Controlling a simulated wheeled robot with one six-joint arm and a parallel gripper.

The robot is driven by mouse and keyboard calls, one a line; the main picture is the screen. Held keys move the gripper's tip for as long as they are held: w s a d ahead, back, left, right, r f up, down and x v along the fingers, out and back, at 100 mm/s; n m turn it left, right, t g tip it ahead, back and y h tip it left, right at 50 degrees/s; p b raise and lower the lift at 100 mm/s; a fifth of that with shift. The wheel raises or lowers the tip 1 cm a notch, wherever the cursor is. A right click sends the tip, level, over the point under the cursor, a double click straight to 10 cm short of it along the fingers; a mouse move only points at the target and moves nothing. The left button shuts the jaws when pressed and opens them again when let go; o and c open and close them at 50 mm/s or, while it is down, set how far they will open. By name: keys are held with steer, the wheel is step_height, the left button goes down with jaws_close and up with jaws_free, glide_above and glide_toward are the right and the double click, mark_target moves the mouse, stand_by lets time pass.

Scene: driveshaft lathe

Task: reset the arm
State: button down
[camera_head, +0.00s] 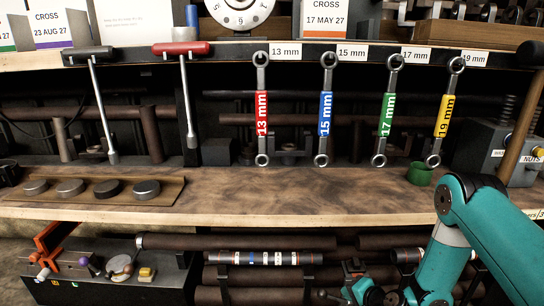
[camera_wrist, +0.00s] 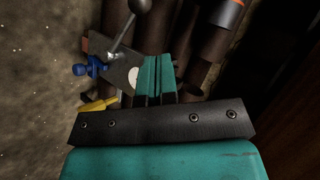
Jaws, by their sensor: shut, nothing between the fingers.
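My gripper (camera_wrist: 157,78) shows in the wrist view as two teal fingers pressed side by side, shut and empty. In the head view my teal arm comes in at the lower right and bends down below the wooden shelf (camera_head: 300,195). The arm's end there is partly cut off by the bottom edge, so the fingertips are hard to make out. In the wrist view a grey plate with a ball-ended lever (camera_wrist: 139,6), a blue knob (camera_wrist: 85,70) and a yellow part (camera_wrist: 98,105) lie beyond or beside the fingers. I cannot tell whether they touch.
Red (camera_head: 262,113), blue (camera_head: 326,113), green (camera_head: 387,115) and yellow (camera_head: 445,116) wrenches hang above the shelf. A green cup (camera_head: 419,174) stands close to my arm. Dark bars (camera_head: 250,241) lie below. A fixture box (camera_head: 110,275) is at lower left. The shelf's middle is clear.

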steer(key=s+a+r+n+g+y+p, duration=0.1)
steer(key=s+a+r+n+g, duration=0.15)
steer(key=r, duration=0.65)
steer(key=s+a+r+n+g+y+p, duration=0.1)
steer(key=a+r+n, duration=0.3)
steer(key=r, duration=0.5)
steer(key=s+a+r+n+g+y, duration=0.1)
steer(key=a+r+n+g, duration=0.15)
steer(key=r, duration=0.65)
steer(key=s+d+r+n+g+h+p, duration=0.1)
steer(key=s+r+n, duration=0.2)
steer(key=s+r, duration=0.45)
steer(key=s+d+r+n+g+h+p, duration=0.1)
steer(key=s+r+n+h, duration=0.2)
steer(key=s, duration=0.7)
steer(key=s+r+n+g+p, duration=0.1)
steer(key=s+r+n+g, duration=0.15)
steer(key=s+r, duration=0.55)
step_height(320, 180, up, 36)
steer(key=p, duration=3.7)
steer(key=shift+s+r+t+p, duration=0.25)
steer(key=shift+t+p, duration=0.1)
steer(key=shift+t, duration=0.1)
steer(key=shift+d, duration=0.1)
